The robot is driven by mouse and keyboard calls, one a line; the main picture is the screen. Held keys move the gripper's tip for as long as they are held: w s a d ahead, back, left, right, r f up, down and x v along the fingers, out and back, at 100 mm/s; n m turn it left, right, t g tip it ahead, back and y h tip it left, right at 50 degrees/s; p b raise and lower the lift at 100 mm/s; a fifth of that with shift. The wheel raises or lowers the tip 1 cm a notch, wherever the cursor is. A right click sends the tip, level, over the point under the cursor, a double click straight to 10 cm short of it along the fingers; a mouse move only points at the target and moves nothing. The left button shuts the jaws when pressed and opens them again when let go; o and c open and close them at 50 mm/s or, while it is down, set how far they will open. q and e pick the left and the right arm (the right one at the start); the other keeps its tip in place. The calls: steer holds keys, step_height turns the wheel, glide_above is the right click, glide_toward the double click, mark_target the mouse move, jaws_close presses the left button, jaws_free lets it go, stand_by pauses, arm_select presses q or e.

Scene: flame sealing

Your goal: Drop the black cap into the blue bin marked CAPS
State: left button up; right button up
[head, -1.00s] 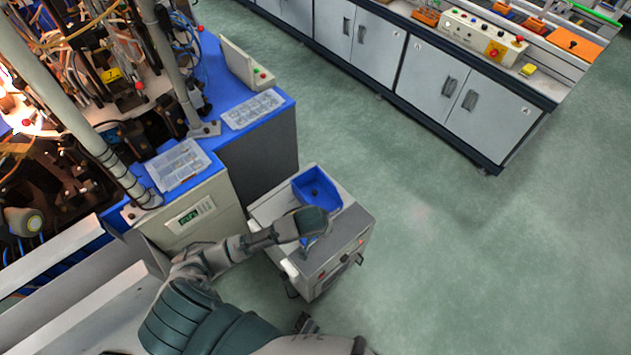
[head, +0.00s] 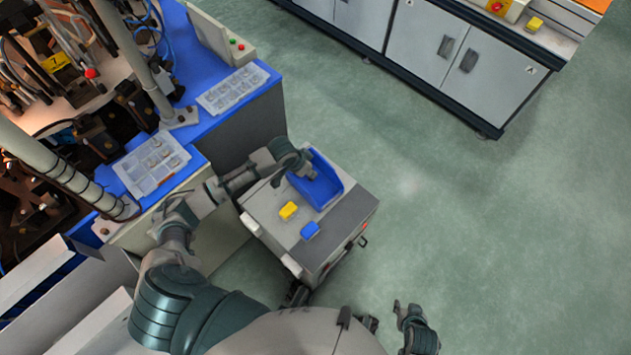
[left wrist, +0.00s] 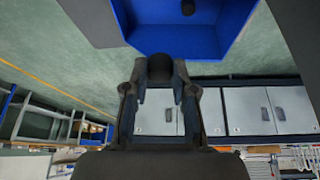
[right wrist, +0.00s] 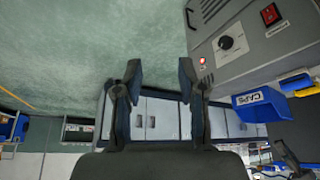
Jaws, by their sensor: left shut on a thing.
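The blue bin (head: 328,190) sits on the grey cart's top in the head view. Its CAPS label shows on the blue bin (right wrist: 268,110) in the right wrist view. My left gripper (head: 305,173) is at the bin's left side, over its edge. In the left wrist view the gripper (left wrist: 160,88) is shut on the black cap (left wrist: 160,67), held near the bin's wall (left wrist: 205,45).
Blue-topped machinery with parts trays (head: 232,88) stands at the left. Grey cabinets (head: 470,65) stand at the back. The green floor right of the cart is clear.

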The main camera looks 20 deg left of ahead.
arm_select(q)
steer(key=w+a+f+m+b, duration=0.1)
steer(key=w+f+b, duration=0.2)
steer(key=f+b, duration=0.4)
steer(key=shift+w+a+b, duration=0.3)
steer(key=shift+a+b, duration=0.05)
steer(key=shift+b, duration=0.1)
steer(key=o, duration=0.7)
steer(key=shift+a+f, duration=0.15)
steer(key=shift+a, duration=0.05)
steer(key=shift+o, duration=0.8)
steer(key=shift+a, duration=0.2)
steer(key=v, duration=1.1)
steer(key=shift+a+r, duration=0.2)
steer(key=shift+r, duration=0.2)
arm_select(e)
steer(key=w+a+r+t+y, duration=0.2)
steer(key=w+r+t, duration=0.3)
steer(key=r, duration=0.4)
steer(key=w+a+r+t+y, duration=0.1)
steer(key=w+a+r+t, duration=0.1)
steer(key=w+r+t, duration=0.4)
step_height(320, 180, up, 3)
steer(key=shift+w+r+t+y, duration=0.15)
steer(key=shift+t+y, duration=0.25)
steer(key=shift+t, duration=0.7)
